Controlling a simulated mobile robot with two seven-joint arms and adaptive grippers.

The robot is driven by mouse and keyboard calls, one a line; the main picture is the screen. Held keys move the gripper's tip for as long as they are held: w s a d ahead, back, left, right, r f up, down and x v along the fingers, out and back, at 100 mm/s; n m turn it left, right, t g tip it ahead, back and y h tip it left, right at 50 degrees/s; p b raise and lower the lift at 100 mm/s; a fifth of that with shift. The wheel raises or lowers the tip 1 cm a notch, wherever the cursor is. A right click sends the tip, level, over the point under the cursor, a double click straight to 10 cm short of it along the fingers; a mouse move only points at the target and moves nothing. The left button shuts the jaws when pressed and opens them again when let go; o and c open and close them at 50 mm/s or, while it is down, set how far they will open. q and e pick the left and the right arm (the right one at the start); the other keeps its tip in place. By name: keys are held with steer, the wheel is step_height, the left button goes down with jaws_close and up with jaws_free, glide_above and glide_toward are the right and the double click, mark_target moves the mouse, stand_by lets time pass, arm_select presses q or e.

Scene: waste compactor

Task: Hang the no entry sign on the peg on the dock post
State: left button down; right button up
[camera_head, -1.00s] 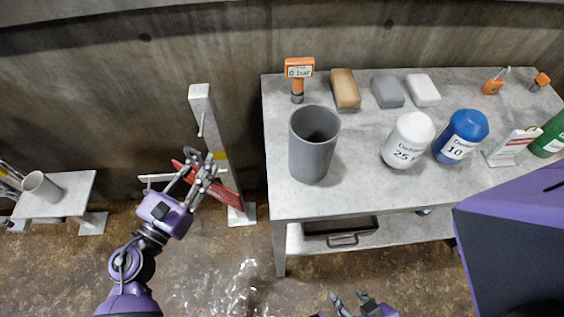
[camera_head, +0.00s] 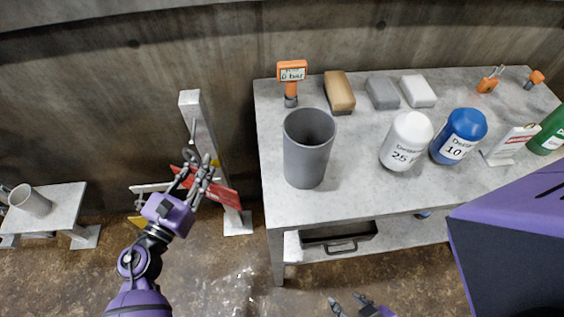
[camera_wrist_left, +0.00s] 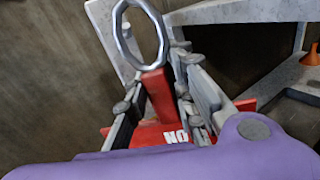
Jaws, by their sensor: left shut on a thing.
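The red no entry sign (camera_head: 219,193) is in my left gripper (camera_head: 199,178), whose fingers are shut on it. In the left wrist view the red sign (camera_wrist_left: 150,132) shows between the fingers, with white lettering "NO", and a metal ring (camera_wrist_left: 139,32) stands up from its red tab. The pale dock post (camera_head: 203,130) rises just behind the sign, with a small peg (camera_head: 193,132) on its upper part. The ring appears near and below the peg; I cannot tell how far apart they are. My right gripper (camera_head: 349,303) is at the bottom edge, empty, with fingers apart.
A grey table (camera_head: 380,192) to the right holds a grey cup (camera_head: 308,150), a white bottle (camera_head: 407,142), a blue bottle (camera_head: 459,137) and several blocks. A low bench (camera_head: 62,212) with a cup stands at left. A concrete wall is close behind the post.

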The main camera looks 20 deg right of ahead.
arm_select(q)
steer(key=w+d+f+b, duration=0.1)
steer(key=w+d+b, duration=0.1)
steer(key=w, duration=0.4)
steer(key=shift+f, duration=0.25)
arm_select(e)
steer(key=shift+a+f, duration=0.1)
steer(key=shift+f, duration=0.8)
arm_select(q)
steer(key=c, duration=1.4)
jaws_free()
arm_select(e)
steer(key=shift+s+f, duration=0.1)
arm_select(q)
steer(key=v, duration=1.2)
arm_select(e)
steer(key=shift+w+a, duration=0.1)
steer(key=shift+w, duration=0.65)
steer(key=shift+w, duration=0.1)
